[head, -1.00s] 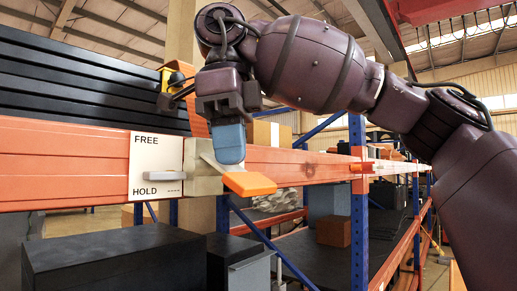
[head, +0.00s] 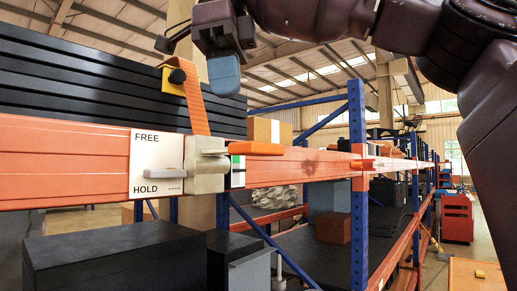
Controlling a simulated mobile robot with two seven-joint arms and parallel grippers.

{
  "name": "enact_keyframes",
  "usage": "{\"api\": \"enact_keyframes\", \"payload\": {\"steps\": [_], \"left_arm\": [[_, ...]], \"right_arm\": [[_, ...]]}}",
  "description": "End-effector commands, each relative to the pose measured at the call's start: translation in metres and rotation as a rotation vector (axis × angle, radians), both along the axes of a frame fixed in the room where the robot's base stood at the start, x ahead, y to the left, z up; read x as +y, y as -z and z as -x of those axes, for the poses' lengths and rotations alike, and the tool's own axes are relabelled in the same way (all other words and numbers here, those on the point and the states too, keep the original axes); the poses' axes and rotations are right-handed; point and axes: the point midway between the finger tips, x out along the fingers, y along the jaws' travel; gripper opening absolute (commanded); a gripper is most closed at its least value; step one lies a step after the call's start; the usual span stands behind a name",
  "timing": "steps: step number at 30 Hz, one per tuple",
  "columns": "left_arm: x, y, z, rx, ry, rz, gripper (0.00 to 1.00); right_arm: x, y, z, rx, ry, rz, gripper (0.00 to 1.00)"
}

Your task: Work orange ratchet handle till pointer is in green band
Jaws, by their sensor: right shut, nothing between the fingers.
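The orange ratchet handle (head: 255,148) sticks out to the right, roughly level, from a beige ratchet body (head: 208,165) on the orange beam. Beside the body, partly behind the handle, is a small black-and-white panel with a green patch (head: 236,149); I cannot make out a pointer on it. A white plate (head: 157,150) marked FREE and HOLD carries a grey lever (head: 165,174), which sits nearer HOLD. My right gripper (head: 225,78), with blue fingertips, is shut and empty above the handle, apart from it. My left gripper is not in view.
A blue rack post (head: 357,210) stands to the right. Dark boxes (head: 115,255) sit below the beam.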

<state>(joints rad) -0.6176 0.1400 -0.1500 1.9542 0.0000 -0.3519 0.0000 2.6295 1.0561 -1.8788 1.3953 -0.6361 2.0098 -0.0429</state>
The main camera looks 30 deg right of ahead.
Motion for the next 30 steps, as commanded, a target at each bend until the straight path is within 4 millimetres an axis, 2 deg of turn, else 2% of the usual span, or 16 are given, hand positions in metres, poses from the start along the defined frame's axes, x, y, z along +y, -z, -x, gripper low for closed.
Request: {"api": "enact_keyframes", "payload": {"steps": [10, 30], "left_arm": [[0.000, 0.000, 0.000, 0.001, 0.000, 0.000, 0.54], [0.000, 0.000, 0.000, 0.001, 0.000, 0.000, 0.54]], "right_arm": [[0.001, -0.018, 0.000, -0.006, 0.003, -0.002, 0.00], [0.000, -0.019, 0.000, -0.006, 0.002, -0.002, 0.00]]}}
